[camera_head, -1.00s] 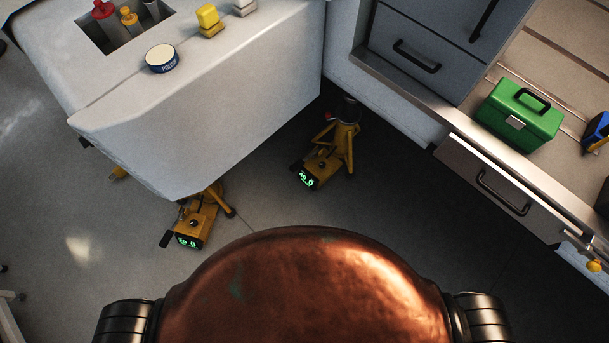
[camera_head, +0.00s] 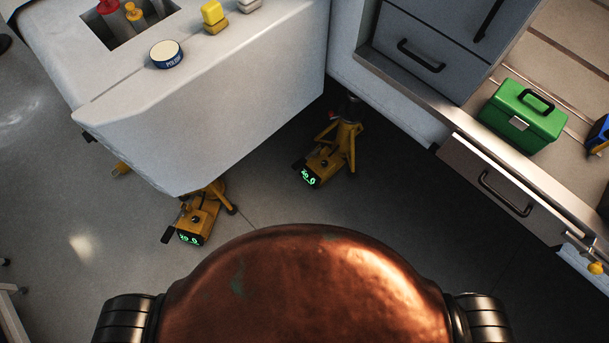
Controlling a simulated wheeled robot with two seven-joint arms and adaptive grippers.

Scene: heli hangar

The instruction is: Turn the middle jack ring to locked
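Two yellow jacks with green lit displays stand on the floor. One jack (camera_head: 202,213) is at the lower left, partly under the white body's edge. The other jack (camera_head: 330,155) is right of it, in the gap between the white body and the grey cabinet. Neither of my grippers is in view.
The white body (camera_head: 215,110) overhangs the jacks and carries a round tin (camera_head: 167,54) and yellow blocks. A grey cabinet (camera_head: 425,45), a drawer (camera_head: 490,185) and a green toolbox (camera_head: 523,115) are at right. Open floor (camera_head: 90,215) lies at left.

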